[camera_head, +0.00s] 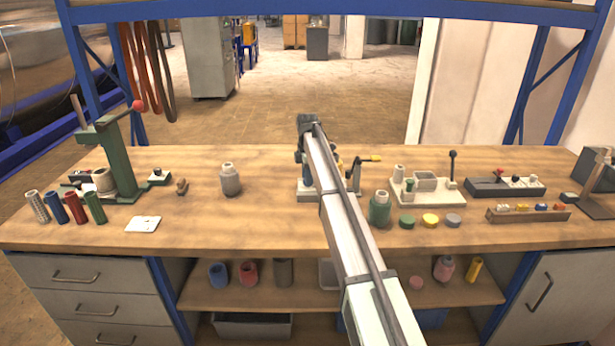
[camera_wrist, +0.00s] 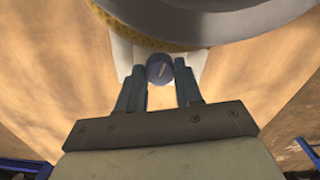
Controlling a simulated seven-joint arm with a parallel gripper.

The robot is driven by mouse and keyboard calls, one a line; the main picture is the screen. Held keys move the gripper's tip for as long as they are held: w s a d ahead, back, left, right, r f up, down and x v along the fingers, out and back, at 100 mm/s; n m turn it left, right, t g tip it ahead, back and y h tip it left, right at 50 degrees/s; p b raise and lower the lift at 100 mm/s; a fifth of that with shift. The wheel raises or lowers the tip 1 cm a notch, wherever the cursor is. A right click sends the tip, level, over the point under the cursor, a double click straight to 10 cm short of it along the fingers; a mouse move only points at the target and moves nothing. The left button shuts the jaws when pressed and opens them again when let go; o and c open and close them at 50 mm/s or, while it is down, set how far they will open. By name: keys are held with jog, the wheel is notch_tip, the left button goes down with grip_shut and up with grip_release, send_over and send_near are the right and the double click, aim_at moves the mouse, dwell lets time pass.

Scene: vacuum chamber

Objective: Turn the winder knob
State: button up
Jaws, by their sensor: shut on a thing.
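The winder knob (camera_wrist: 160,69) shows in the wrist view as a small round dark-blue cap with a pale mark on its face. My gripper (camera_wrist: 160,80) has one finger on each side of it and is shut on it. A large grey round part (camera_wrist: 240,12) with a yellowish band is just beyond the knob. In the head view, a device on a pale base (camera_head: 311,197) stands mid-bench, with a yellow-tipped handle (camera_head: 370,158) at its right. My arm hides most of this device, the knob and my fingertips there.
A green bottle (camera_head: 380,209) stands close to the right of my arm. A fixture with an upright black lever (camera_head: 452,168) is farther right. A grey bottle (camera_head: 230,180) and a green lever press (camera_head: 118,165) are on the left. The bench front left of centre (camera_head: 230,225) is clear.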

jog(key=shift+m, duration=0.3)
jog(key=m, duration=0.5)
jog(key=shift+m, duration=0.3)
jog(key=m, duration=0.5)
jog(key=shift+m, duration=0.7)
jog(key=o, duration=1)
jog(key=shift+o, duration=0.2)
jog(key=shift+r, duration=0.1)
notch_tip(320, 180, up, 14)
